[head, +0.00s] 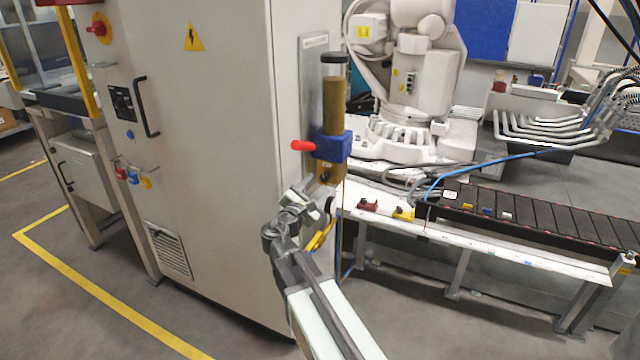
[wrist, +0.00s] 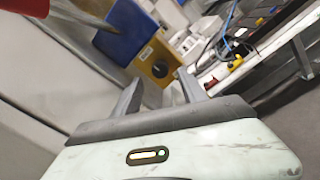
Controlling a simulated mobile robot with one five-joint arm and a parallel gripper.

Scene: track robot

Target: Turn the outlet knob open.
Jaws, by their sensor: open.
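A fixture is mounted on the side of the grey cabinet. It has an upright brass cylinder (head: 335,98) with a clear, black-capped top, a blue block (head: 333,147) with a red lever (head: 302,145), and a brass lower block (head: 325,172). A small dark round part, perhaps the outlet knob, shows on the brass block (wrist: 152,56) in the wrist view (wrist: 159,69). The blue block also shows there (wrist: 122,30). My gripper (head: 312,202) is at the lower end of the fixture. In the wrist view its fingers (wrist: 161,90) are apart, with the brass block just beyond; contact is unclear.
The cabinet (head: 220,130) stands close on the left. A white bench (head: 500,238) with a black conveyor (head: 545,215) and small yellow and red parts lies to the right. A white robot arm (head: 410,80) stands behind. Open floor lies in front of the bench.

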